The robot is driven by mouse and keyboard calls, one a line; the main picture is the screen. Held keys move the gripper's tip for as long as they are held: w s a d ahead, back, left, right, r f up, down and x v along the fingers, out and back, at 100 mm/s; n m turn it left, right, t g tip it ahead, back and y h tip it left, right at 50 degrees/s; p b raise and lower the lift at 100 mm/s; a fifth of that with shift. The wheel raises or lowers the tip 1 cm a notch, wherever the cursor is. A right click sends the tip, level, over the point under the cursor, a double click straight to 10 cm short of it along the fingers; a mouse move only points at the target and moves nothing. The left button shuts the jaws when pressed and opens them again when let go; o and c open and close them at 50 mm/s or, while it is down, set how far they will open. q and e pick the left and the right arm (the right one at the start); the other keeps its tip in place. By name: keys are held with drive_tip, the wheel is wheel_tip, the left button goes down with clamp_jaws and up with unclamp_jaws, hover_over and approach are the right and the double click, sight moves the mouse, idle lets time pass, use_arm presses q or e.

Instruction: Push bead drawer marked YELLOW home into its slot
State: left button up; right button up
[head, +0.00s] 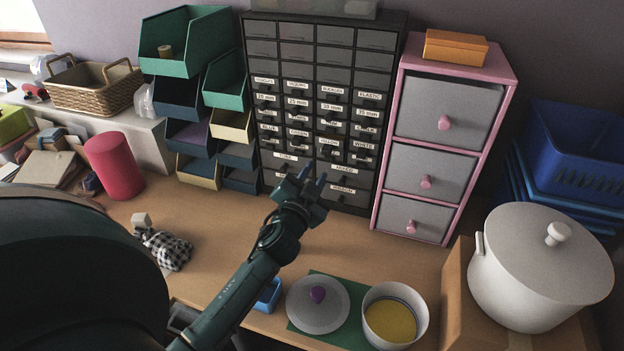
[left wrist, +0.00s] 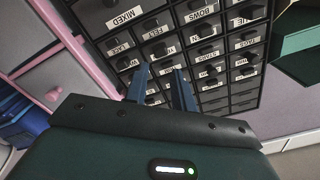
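The dark cabinet of small labelled drawers (head: 383,50) stands at the back of the bench. The drawer marked YELLOW (head: 329,142) appears in its lower half, between drawers whose labels look like GREEN and WHITE. The label is small, and I cannot tell how far the drawer sticks out. My left gripper (head: 314,176) is in front of the cabinet, just below that drawer, with its blue fingers apart and nothing between them. In the left wrist view the fingers (left wrist: 164,84) point at the drawer fronts; I cannot make out YELLOW there. My right gripper is not in view.
A pink-framed chest (head: 393,140) stands close to the cabinet's right, and stacked bins (head: 185,55) stand to its left. A white pot (head: 540,275), a lid (head: 318,310) and a bowl (head: 370,325) sit at the front right.

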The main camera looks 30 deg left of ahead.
sight(325, 153)
use_arm(q)
drive_tip(key=x, duration=0.4)
clamp_jaws()
drive_tip(key=shift+b+x, duration=0.3)
drive_tip(key=shift+x, duration=0.55)
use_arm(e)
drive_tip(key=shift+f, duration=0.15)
use_arm(q)
drive_tip(key=shift+x, duration=0.8)
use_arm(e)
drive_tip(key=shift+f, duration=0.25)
use_arm(q)
drive_tip(key=shift+v, duration=1.55)
drive_tip(key=shift+s+d, duration=0.1)
drive_tip(key=shift+s, duration=0.35)
drive_tip(key=b+v, duration=0.1)
drive_tip(key=v, duration=1.1)
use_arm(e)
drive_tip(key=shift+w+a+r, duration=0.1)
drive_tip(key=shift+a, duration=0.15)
